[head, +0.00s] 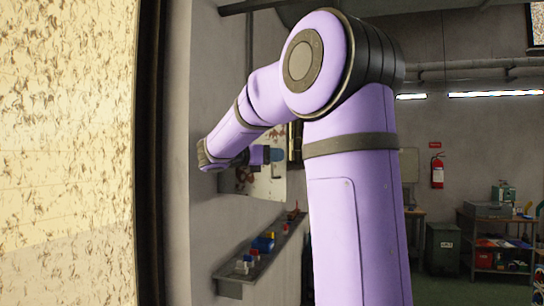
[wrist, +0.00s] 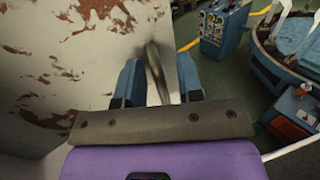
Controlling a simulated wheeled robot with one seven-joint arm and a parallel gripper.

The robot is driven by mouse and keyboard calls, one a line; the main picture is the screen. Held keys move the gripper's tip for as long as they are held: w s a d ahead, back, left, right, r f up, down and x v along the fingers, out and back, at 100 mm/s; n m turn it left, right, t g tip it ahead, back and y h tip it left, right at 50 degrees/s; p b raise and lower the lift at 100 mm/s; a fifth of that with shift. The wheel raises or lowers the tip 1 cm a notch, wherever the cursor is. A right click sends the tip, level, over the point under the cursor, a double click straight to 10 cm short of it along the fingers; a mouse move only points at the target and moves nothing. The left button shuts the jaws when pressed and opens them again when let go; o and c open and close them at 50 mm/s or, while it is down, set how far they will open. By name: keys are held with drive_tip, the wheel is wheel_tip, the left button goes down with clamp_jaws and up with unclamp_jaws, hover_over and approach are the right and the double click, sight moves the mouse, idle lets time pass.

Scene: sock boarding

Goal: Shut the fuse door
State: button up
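The fuse door (head: 268,184) is a pale, rust-stained panel standing out from the grey wall in the head view. It fills the upper left of the wrist view (wrist: 95,55). A dark metal handle (wrist: 156,72) is at the door's right edge. My gripper (wrist: 158,72) has its blue fingers apart, one on each side of the handle. A small gap shows by the right finger, and I cannot tell if the left finger touches. In the head view my gripper (head: 275,155) is at the door, partly hidden by my arm. The fuse box interior is hidden.
Below the door, a narrow wall shelf (head: 262,262) holds small coloured items. A fire extinguisher (head: 437,170), a dark bin (head: 442,248) and a loaded bench (head: 495,240) are farther right. The wrist view shows blue machinery (wrist: 222,25) and open floor beyond the door.

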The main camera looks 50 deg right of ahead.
clamp_jaws()
